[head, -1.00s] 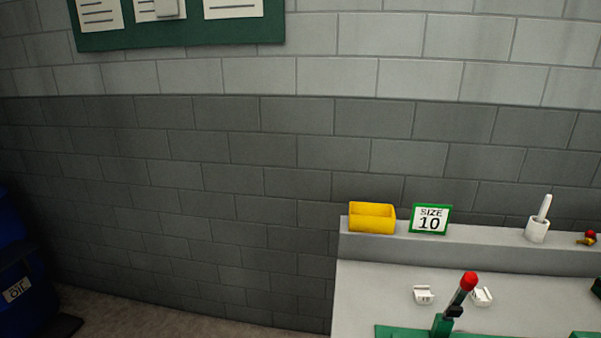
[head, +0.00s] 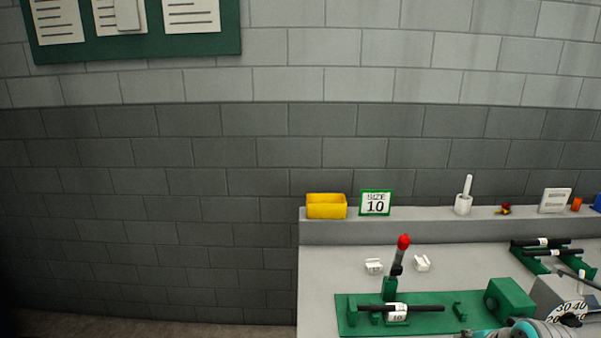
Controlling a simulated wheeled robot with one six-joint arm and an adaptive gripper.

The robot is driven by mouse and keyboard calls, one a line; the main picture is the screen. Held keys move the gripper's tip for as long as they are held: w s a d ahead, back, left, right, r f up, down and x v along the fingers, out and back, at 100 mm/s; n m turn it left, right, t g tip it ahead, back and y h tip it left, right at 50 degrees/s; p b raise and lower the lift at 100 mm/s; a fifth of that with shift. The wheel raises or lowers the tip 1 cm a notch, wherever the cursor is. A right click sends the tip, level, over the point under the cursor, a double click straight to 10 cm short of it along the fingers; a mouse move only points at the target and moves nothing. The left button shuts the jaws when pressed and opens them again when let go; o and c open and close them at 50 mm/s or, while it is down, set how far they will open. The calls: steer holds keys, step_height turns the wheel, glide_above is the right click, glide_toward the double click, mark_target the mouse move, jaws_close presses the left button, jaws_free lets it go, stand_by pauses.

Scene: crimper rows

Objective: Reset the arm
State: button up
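Part of my arm, grey with teal caps, shows at the bottom right edge, in front of the bench (head: 318,285). My gripper is outside the picture, so its fingers and anything in them are hidden. A green base plate (head: 350,325) lies on the bench with a red-topped lever (head: 403,242) standing at its back. A black rod (head: 425,309) with a white tag (head: 397,313) reading 10 lies across the plate's fittings.
More black rods (head: 555,252) sit on green holders at the right. A numbered dial (head: 571,309) stands near my arm. Floor shows left of the bench.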

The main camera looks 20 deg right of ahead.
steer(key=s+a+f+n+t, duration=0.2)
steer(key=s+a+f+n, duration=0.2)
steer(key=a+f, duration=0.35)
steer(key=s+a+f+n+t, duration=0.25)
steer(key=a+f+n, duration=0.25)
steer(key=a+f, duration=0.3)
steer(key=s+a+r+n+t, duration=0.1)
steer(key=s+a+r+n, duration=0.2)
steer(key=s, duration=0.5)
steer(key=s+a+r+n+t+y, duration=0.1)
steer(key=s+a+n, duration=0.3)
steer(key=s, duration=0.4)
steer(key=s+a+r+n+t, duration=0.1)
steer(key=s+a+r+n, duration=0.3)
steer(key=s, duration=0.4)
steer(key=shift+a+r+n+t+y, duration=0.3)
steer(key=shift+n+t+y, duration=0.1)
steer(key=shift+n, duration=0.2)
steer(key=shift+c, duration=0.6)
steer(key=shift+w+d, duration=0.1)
